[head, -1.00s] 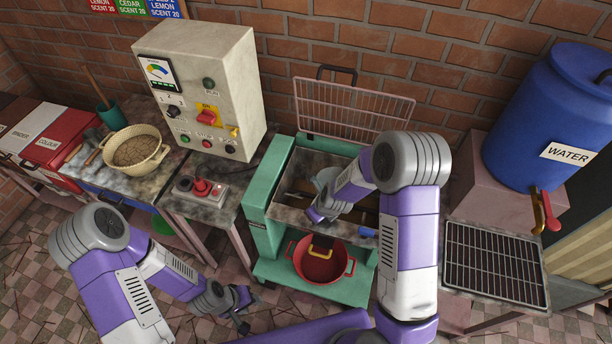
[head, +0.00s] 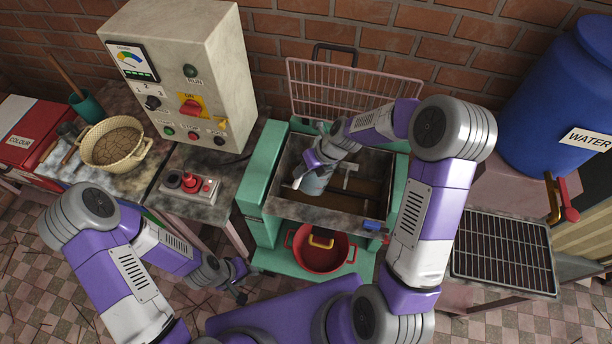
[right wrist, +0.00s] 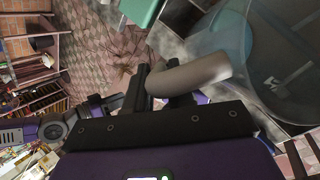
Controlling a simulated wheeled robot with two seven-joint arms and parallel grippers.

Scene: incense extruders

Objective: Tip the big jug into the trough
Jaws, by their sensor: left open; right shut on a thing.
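The big jug (head: 314,184) is grey and see-through, and it is over the left part of the metal trough (head: 290,208) in the green machine. My right gripper (head: 316,163) is shut on its handle (right wrist: 195,74). The jug body fills the upper right of the right wrist view (right wrist: 275,60). It looks tilted in the head view; the arm partly covers it, and I cannot tell whether anything is flowing out. Bars or paddles show inside the trough. My left gripper (head: 241,287) is open and empty, low in front of the bench left of the machine.
A wire guard (head: 350,88) stands raised behind the trough. A red pot (head: 319,256) sits on the shelf below. A control box (head: 185,75) and button pendant (head: 188,187) are on the left; a rack (head: 502,252) and blue water barrel (head: 560,100) are on the right.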

